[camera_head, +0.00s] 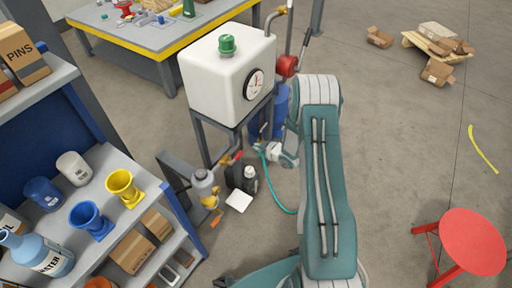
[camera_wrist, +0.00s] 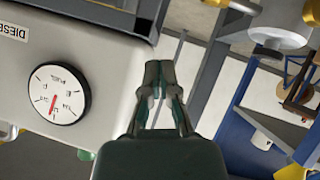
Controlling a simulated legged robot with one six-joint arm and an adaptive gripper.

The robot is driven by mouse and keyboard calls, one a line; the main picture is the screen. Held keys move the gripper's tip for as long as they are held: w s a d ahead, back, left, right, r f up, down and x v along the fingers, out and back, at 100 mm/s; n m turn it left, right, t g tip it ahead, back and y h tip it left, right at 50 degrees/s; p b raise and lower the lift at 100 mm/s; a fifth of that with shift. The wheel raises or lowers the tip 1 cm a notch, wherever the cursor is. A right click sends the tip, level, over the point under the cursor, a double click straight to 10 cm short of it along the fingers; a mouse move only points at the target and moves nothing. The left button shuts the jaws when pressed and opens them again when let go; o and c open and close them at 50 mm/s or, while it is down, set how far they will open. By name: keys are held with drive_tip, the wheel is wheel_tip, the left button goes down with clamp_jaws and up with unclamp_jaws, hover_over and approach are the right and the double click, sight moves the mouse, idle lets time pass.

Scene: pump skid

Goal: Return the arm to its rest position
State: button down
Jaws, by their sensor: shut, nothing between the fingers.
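My arm (camera_head: 325,190) reaches from the bottom of the head view up beside the white tank (camera_head: 217,72). My gripper (camera_wrist: 160,75) shows in the wrist view with its dark fingertips together and nothing between them. In the head view the gripper is mostly hidden behind the arm. The tank has a green cap (camera_head: 227,45) and a round gauge (camera_head: 255,85). The gauge also shows in the wrist view (camera_wrist: 58,93), left of the fingers. The gripper appears close to the tank's edge; I cannot tell whether they touch.
A shelf (camera_head: 150,205) with funnels, bottles and boxes stands at the left. A yellow-edged bench (camera_head: 150,45) is at the back. A red stool (camera_head: 465,240) stands at the lower right. A pallet with cartons (camera_head: 435,45) lies far right. Open floor (camera_head: 400,130) lies right of the arm.

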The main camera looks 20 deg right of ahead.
drive_tip(key=shift+a, duration=0.35)
wheel_tip(320, 180, up, 16)
drive_tip(key=w+d+m+h, duration=0.1)
drive_tip(key=d+m+h, duration=0.1)
drive_tip(key=h, duration=0.2)
drive_tip(key=s+a+r+m+g+h, duration=0.1)
drive_tip(key=s+r, duration=0.2)
drive_tip(key=r, duration=0.4)
drive_tip(key=s+a+r+m+g+h, duration=0.1)
drive_tip(key=s+r+m, duration=0.15)
drive_tip(key=r, duration=0.45)
drive_tip(key=s+a+r+m+g, duration=0.1)
drive_tip(key=s+a+r, duration=0.2)
drive_tip(key=s, duration=0.7)
drive_tip(key=s+a+r+m+g+y, duration=0.1)
drive_tip(key=s+a+r, duration=0.2)
drive_tip(key=s, duration=0.7)
drive_tip(key=s+a+r+m+g, duration=0.1)
drive_tip(key=s+a+r+m, duration=0.1)
drive_tip(key=s, duration=0.7)
wheel_tip(320, 180, up, 2)
drive_tip(key=shift+s+a+r, duration=0.25)
drive_tip(key=shift+s+a, duration=0.15)
drive_tip(key=shift+a, duration=0.35)
drive_tip(key=c, duration=1.3)
unclamp_jaws()
drive_tip(key=shift+c, duration=0.2)
